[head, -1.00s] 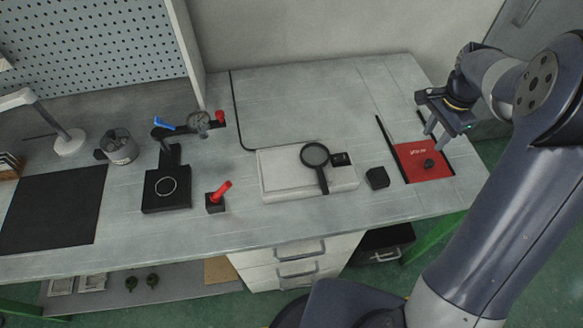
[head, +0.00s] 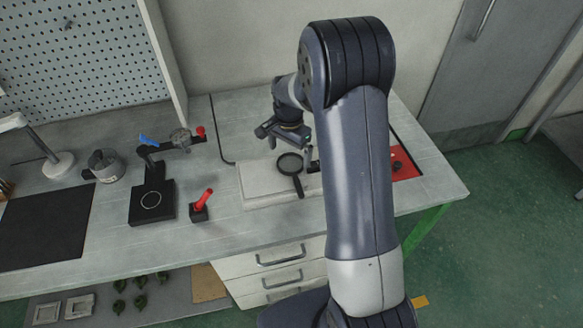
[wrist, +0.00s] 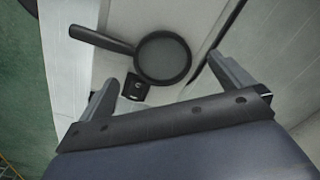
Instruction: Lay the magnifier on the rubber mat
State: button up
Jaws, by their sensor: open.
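The magnifier (head: 290,166), with a round black rim and black handle, lies on a white slab (head: 255,187). In the wrist view the magnifier (wrist: 163,57) has its lens between my fingers and its handle pointing left. My gripper (head: 290,148) is open and empty above the lens end; the fingers also show in the wrist view (wrist: 160,72), apart from the rim. A plain black mat (head: 42,228), which looks like the rubber mat, lies flat and bare at the left of the bench.
A small black block (wrist: 135,88) sits beside the lens. A red pad (head: 405,172) is partly behind my arm.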

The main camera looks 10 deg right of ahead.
aim_at(289, 163)
notch_tip(289, 163, down, 4)
jog(key=shift+w+f+p, duration=0.1)
jog(key=shift+w+p, duration=0.05)
jog(key=shift+p, duration=0.3)
jog(key=c, duration=1.2)
